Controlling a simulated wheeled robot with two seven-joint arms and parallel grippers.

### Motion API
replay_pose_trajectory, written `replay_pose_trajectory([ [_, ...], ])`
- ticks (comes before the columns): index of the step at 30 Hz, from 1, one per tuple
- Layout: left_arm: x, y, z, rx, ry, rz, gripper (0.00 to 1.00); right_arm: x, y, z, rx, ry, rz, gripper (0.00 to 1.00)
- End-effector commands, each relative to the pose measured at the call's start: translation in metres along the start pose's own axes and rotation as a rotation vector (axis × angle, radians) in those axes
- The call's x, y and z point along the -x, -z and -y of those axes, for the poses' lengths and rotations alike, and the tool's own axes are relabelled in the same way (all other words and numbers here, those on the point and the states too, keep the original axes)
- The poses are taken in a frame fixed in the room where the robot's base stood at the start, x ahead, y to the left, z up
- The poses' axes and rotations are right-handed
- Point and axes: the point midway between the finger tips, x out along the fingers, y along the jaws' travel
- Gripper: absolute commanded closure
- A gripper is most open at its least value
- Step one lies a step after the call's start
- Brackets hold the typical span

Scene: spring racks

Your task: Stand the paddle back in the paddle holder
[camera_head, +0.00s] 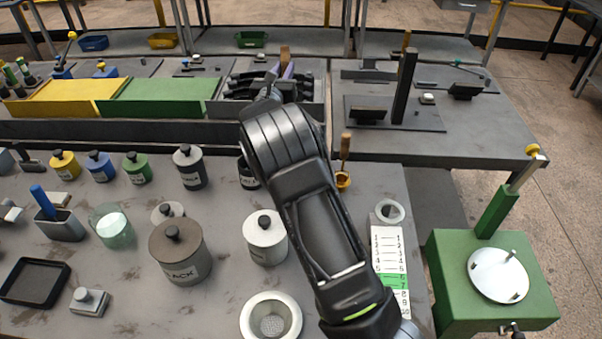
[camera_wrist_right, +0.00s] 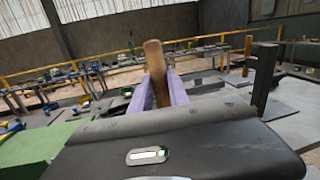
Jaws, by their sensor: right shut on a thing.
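My right gripper (camera_head: 281,72) reaches away from me over the far grey bench, past the jars. In the right wrist view its two purple fingers (camera_wrist_right: 157,90) are closed on the sides of a flat brown wooden piece (camera_wrist_right: 154,58), which I take to be the paddle. The piece stands up between the fingers with a rounded top end. Its top also shows in the head view (camera_head: 285,52); its lower part is hidden. I cannot tell for certain which thing is the paddle holder. My left gripper is not in view.
Several lidded jars, such as a large brown one (camera_head: 178,252), crowd the near bench. A small orange cup (camera_head: 343,180) with a wooden-handled tool stands right of my arm. A tall black post (camera_head: 404,85) rises at the back right. A green box (camera_head: 155,97) lies left.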

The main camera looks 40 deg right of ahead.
Motion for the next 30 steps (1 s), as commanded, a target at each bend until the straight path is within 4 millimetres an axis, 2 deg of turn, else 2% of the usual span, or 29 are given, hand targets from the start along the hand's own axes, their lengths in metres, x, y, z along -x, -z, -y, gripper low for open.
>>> replay_pose_trajectory([
  [1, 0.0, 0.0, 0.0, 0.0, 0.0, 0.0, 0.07, 0.006, 0.009, -0.014, 0.006, -0.005, 0.015, 1.0],
  [3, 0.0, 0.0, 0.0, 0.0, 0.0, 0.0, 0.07, 0.013, 0.016, -0.024, 0.002, 0.02, 0.041, 1.0],
  [8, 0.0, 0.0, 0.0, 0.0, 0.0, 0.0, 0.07, 0.032, 0.004, -0.023, 0.004, 0.177, 0.09, 1.0],
  [14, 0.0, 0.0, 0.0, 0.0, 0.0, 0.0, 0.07, 0.074, -0.031, -0.003, 0.034, 0.433, 0.138, 1.0],
  [17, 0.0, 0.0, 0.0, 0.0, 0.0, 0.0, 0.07, 0.099, -0.043, 0.018, 0.062, 0.581, 0.163, 1.0],
  [21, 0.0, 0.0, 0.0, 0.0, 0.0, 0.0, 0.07, 0.124, -0.043, 0.056, 0.105, 0.774, 0.194, 1.0],
  [24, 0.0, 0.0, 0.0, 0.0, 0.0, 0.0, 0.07, 0.135, -0.039, 0.067, 0.123, 0.844, 0.224, 1.0],
  [30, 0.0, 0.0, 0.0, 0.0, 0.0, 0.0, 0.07, 0.135, -0.04, 0.067, 0.129, 0.85, 0.253, 1.0],
])
